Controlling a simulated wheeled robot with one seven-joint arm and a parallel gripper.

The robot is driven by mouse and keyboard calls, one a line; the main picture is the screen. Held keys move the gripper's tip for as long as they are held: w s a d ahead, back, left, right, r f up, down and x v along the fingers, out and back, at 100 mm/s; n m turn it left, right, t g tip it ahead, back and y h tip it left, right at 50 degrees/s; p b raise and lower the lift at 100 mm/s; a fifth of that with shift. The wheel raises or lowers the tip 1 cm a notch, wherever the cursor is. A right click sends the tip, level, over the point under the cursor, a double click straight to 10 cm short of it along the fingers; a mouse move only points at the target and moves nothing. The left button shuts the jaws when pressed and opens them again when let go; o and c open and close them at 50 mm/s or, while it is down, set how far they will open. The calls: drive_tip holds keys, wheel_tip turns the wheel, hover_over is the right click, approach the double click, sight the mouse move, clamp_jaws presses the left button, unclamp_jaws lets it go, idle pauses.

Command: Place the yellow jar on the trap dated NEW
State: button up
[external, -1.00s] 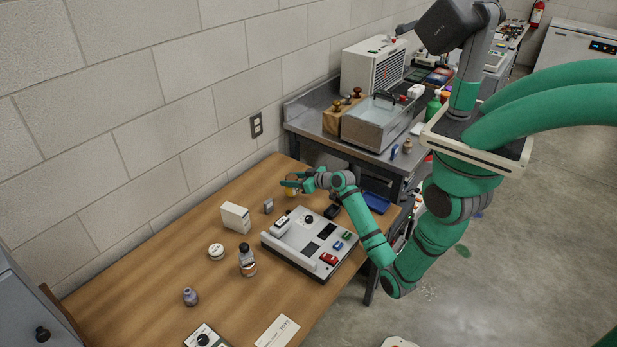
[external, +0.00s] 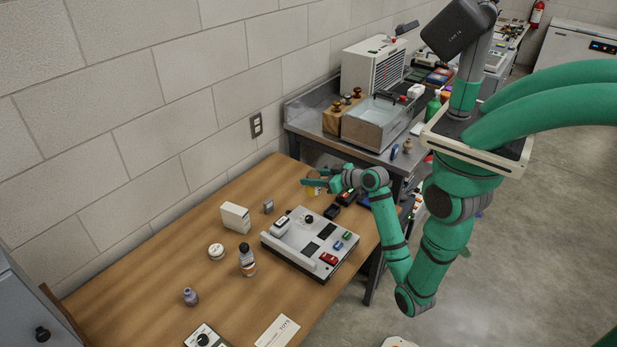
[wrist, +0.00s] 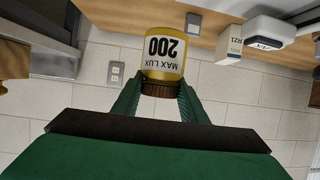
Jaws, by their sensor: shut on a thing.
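My gripper (external: 310,186) is at the far end of the wooden table, held above it near the wall. It is shut on the yellow jar (wrist: 165,66), which has a brown lid and a white label reading "MAX LUX 200". In the wrist view the jar appears upside down, with the table at the top of the picture, so it is upright between the fingers. In the external view the gripper hides most of the jar. I cannot pick out a trap dated NEW; no such date is legible.
A grey-white device with coloured buttons (external: 311,247) stands near the gripper. A white box (external: 235,217), a dark-capped bottle (external: 247,261), a white round tin (external: 216,251), a small purple bottle (external: 190,297) and a card (external: 277,331) are on the table. The left table area is mostly clear.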

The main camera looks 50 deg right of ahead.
drive_tip(key=w+a+r+n+g+y, duration=0.15)
drive_tip(key=a+n+g+y, duration=0.55)
drive_tip(key=a, duration=0.9)
drive_tip(key=w+a+r+n+g+y, duration=0.15)
drive_tip(key=a+n+g+y, duration=0.5)
drive_tip(key=a, duration=0.95)
drive_tip(key=n+t+h, duration=0.1)
drive_tip(key=n+t, duration=0.1)
hover_over(215, 249)
wheel_tip(215, 249, down, 9)
drive_tip(key=shift+f, duration=1.5)
drive_tip(key=shift+f, duration=0.1)
drive_tip(key=o, duration=1.4)
drive_tip(key=shift+c, duration=0.2)
